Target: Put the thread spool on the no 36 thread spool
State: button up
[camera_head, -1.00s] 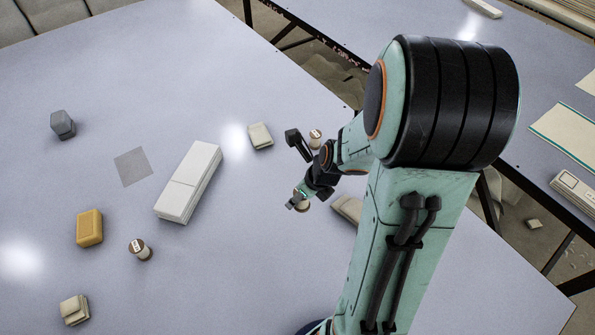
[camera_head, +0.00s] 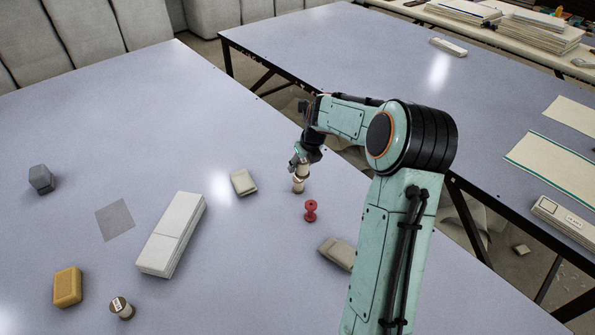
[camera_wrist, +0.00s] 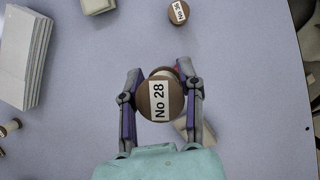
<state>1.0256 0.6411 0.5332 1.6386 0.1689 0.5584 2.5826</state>
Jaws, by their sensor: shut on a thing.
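My gripper (camera_wrist: 160,80) is shut on a thread spool labelled No 28 (camera_wrist: 159,96), brown-ended with a pale middle. In the head view, my gripper (camera_head: 300,158) is raised at the end of the bent arm, with a pale spool (camera_head: 298,184) showing just below it. I cannot tell there whether spools overlap. In the wrist view, the No 36 thread spool (camera_wrist: 178,12) stands at the top edge, label up, apart from the held spool. A hint of red shows behind the held spool.
A red spool (camera_head: 311,210) stands close to my gripper. Folded cloths (camera_head: 243,182) (camera_head: 338,253), a white stack (camera_head: 172,235), a yellow block (camera_head: 67,287), a grey block (camera_head: 41,180) and another spool (camera_head: 122,307) lie around. The table between them is clear.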

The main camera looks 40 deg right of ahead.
jog(key=w+d+f, duration=0.1)
jog(key=w+f, duration=0.1)
jog(key=w+d+f, duration=0.2)
jog(key=w+f, duration=0.1)
jog(key=w+d+f, duration=0.2)
jog(key=shift+w+f, duration=0.3)
jog(key=shift+f, duration=0.05)
jog(key=shift+d+f, duration=0.1)
jog(key=shift+f, duration=1.55)
jog(key=shift+f, duration=0.1)
jog(key=o, duration=1)
